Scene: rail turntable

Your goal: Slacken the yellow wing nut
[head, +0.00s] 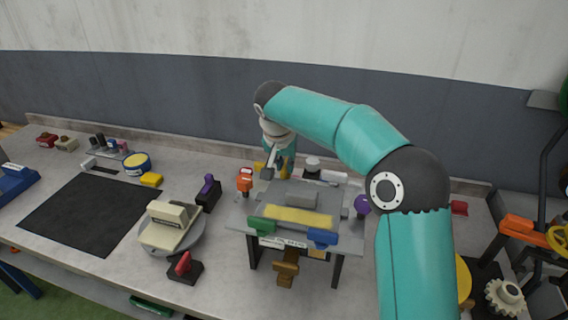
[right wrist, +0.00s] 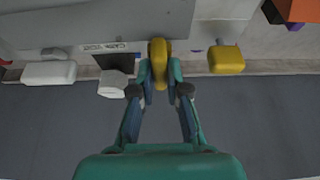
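The yellow wing nut (right wrist: 159,62) is at the back edge of the grey fixture. In the right wrist view it stands between the fingertips of my right gripper (right wrist: 160,75), which lie close against both sides and appear to touch it. In the head view my right gripper (head: 279,165) reaches down behind the fixture and largely hides the nut. My left gripper is not in view.
The grey fixture (head: 335,198) carries orange, green, blue and purple handles. A second yellow part (right wrist: 226,60) and a white part (right wrist: 112,84) flank the nut. A turntable (head: 196,245) and a black mat (head: 88,215) are to the left.

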